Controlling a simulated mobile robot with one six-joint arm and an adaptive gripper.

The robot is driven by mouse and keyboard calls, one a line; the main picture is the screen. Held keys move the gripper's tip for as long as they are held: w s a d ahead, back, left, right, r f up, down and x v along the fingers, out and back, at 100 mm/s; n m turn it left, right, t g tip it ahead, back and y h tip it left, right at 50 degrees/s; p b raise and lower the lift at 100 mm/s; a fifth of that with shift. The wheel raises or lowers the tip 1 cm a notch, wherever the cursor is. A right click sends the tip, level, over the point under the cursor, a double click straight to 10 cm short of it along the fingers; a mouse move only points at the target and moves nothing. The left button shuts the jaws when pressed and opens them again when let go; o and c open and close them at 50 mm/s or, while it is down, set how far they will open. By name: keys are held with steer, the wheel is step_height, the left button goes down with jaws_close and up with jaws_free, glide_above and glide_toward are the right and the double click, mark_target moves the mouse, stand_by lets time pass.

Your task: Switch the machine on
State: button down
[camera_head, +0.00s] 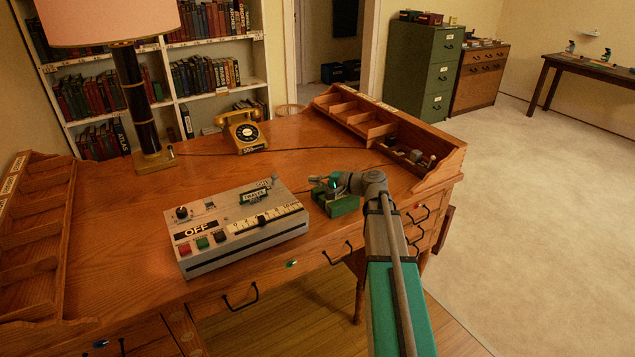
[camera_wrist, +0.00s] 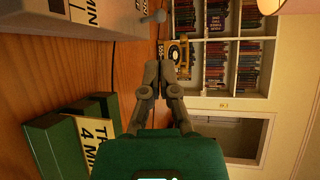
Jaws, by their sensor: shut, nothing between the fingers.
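The machine (camera_head: 240,228) is a pale grey box on the desk, with a sign reading OFF (camera_head: 196,231). Red, green and dark buttons stand in a row on its lower left, the green one (camera_head: 202,243) in the middle. A black knob (camera_head: 181,212) is at its upper left and a numbered scale with a dark slider (camera_head: 262,220) runs along its right. My gripper (camera_head: 314,181) is to the right of the machine, above the desk and apart from the buttons. In the wrist view my gripper (camera_wrist: 160,75) is shut and empty, with part of the machine (camera_wrist: 70,15) at the upper left.
A green box (camera_head: 342,205) with a label sits right beside the machine, below my gripper. A yellow telephone (camera_head: 243,132) and a lamp (camera_head: 137,100) stand at the back. Wooden pigeonhole racks line both desk sides, the right one (camera_head: 385,125) holding small items. The desk's front left is clear.

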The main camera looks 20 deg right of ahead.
mark_target(274, 180)
steer(key=b+x, duration=0.2)
steer(key=x, duration=0.9)
steer(key=shift+w+a, duration=0.1)
steer(key=shift+w, duration=0.15)
steer(key=shift+r+p, duration=0.1)
steer(key=shift+p, duration=0.3)
